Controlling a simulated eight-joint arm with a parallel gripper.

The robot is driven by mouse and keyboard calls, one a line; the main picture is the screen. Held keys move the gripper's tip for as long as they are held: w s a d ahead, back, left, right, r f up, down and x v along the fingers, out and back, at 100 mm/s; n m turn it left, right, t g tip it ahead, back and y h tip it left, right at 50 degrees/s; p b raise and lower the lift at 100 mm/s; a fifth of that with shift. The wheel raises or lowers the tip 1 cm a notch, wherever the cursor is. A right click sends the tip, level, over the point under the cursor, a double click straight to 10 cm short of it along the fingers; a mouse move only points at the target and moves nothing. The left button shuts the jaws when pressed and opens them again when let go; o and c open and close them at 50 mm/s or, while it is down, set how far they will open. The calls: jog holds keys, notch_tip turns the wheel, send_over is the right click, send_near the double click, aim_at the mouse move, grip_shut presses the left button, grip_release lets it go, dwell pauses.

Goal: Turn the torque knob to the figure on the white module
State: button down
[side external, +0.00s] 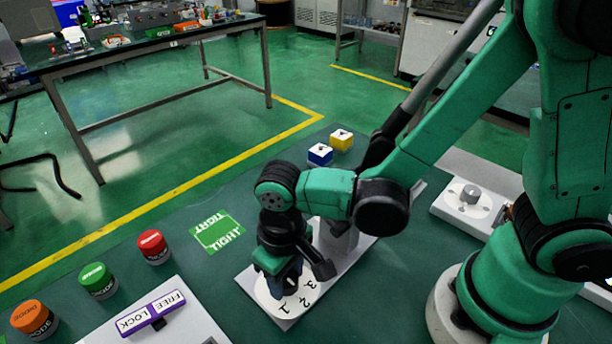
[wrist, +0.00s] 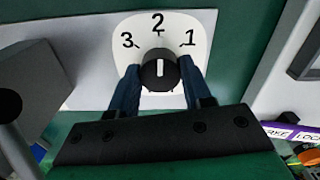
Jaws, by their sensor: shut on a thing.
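The torque knob (wrist: 158,70) is a round black knob with a white line, on a white dial (wrist: 127,58) marked 3, 2 and 1. In the wrist view the line lies upright, in line with the 2. My gripper (wrist: 160,82) is shut on the knob, with one blue finger on each side. In the side view my gripper (side external: 289,282) reaches down onto the dial (side external: 300,304), and the knob is mostly hidden. The dial sits on a pale plate (side external: 262,306). I cannot tell a figure on a separate white module.
A green TIGHT card (side external: 217,232) lies behind the plate. Blue (side external: 320,155) and yellow (side external: 342,140) blocks with white tops stand further back. Red (side external: 153,246), green (side external: 98,280) and orange (side external: 34,318) caps and a purple LOCK/FREE bar (side external: 152,312) are left. A grey-knobbed module (side external: 455,209) is right.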

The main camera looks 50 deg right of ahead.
aim_at(287, 278)
dwell(0.4)
jog(key=shift+c, duration=1.8)
grip_release()
jog(key=shift+r, duration=0.1)
jog(key=shift+r, duration=2.7)
jog(key=d+r+t, duration=0.2)
jog(key=d, duration=0.2)
jog(key=w+d+r+m+t, duration=0.1)
jog(key=d+r+t, duration=0.1)
jog(key=d, duration=0.2)
jog(key=w+d+r+m+t, duration=0.1)
jog(key=d+r+t, duration=0.1)
jog(key=d, duration=0.3)
jog(key=shift+w+d+r, duration=0.1)
jog(key=shift+w+r, duration=0.15)
jog(key=shift+r, duration=0.1)
jog(key=shift+w+d+r+t, duration=0.1)
jog(key=shift+d+t, duration=0.3)
jog(key=shift+t, duration=0.2)
